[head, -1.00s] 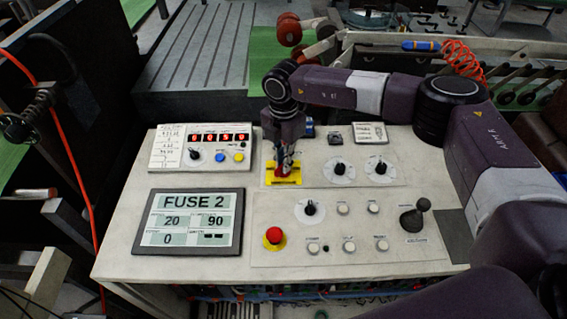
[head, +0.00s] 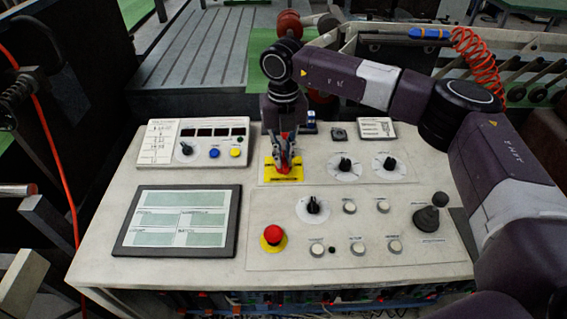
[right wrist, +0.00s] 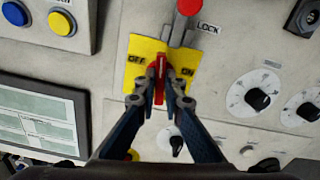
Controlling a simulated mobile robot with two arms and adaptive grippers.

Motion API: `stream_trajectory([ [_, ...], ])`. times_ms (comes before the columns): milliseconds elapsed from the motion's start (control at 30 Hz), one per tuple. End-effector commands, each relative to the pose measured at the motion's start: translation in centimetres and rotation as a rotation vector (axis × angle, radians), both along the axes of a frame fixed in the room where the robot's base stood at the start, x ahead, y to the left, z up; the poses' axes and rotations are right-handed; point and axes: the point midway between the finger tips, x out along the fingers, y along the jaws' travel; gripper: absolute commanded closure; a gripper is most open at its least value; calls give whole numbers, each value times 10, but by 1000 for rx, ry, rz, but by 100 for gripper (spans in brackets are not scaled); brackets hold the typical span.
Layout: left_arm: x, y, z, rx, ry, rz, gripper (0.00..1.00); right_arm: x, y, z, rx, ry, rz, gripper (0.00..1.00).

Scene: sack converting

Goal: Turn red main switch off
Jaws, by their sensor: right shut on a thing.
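The red main switch handle (right wrist: 160,80) stands on a yellow plate (right wrist: 141,46), between the OFF label on the left and the ON label on the right in the right wrist view. My right gripper (right wrist: 160,95) is shut on the handle from both sides. In the head view the gripper (head: 284,160) points down onto the yellow plate (head: 296,171) and hides most of the handle. The display screen (head: 178,222) is lit but shows no large text or numbers, and the counter windows (head: 213,132) are dark. My left gripper is not in view.
A red emergency button (head: 273,234), a black joystick (head: 428,217) and several knobs and white buttons stand on the panel. A grey lever with a red end (right wrist: 190,6) is beside LOCK behind the switch. My right arm spans the panel's back right.

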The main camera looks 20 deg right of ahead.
Motion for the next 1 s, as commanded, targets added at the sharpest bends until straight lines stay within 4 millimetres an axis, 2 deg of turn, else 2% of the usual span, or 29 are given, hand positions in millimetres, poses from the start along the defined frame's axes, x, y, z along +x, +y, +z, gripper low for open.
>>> stream_trajectory([
  [100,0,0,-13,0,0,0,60,2,0,-1,2,-6,111,100],
  [500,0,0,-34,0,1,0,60,2,0,1,1,-6,437,100],
  [1000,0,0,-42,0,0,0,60,2,0,4,0,-8,605,100],
])
